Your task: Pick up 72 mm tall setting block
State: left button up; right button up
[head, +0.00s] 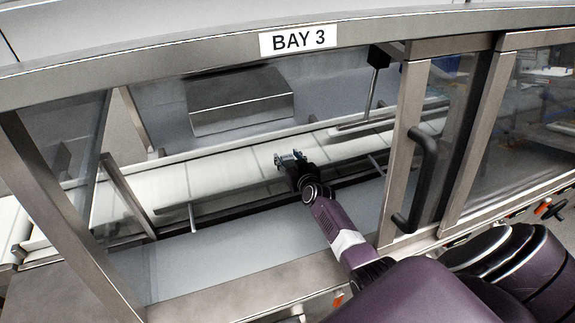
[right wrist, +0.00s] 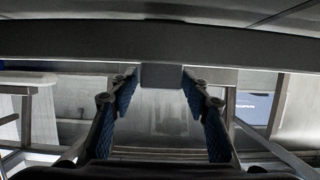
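My right gripper (head: 291,158) reaches through the opening under the BAY 3 sign and is above the pale conveyor belt (head: 225,178). In the right wrist view its two blue-padded fingers (right wrist: 160,82) stand apart with a gap between them, and nothing is gripped. A small plain grey block-like piece (right wrist: 161,75) shows between the fingertips, against a dark horizontal bar. I cannot tell whether it is the setting block or part of the bar, nor how far off it is. No setting block can be made out in the head view. My left gripper is not in view.
A steel frame with the BAY 3 sign (head: 299,40) borders the opening. A door post with a black handle (head: 416,180) stands close right of my right arm. A steel box (head: 240,98) is behind the belt. Thin rods (head: 192,217) stick out along the belt's near edge.

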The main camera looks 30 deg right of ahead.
jog(key=c, duration=1)
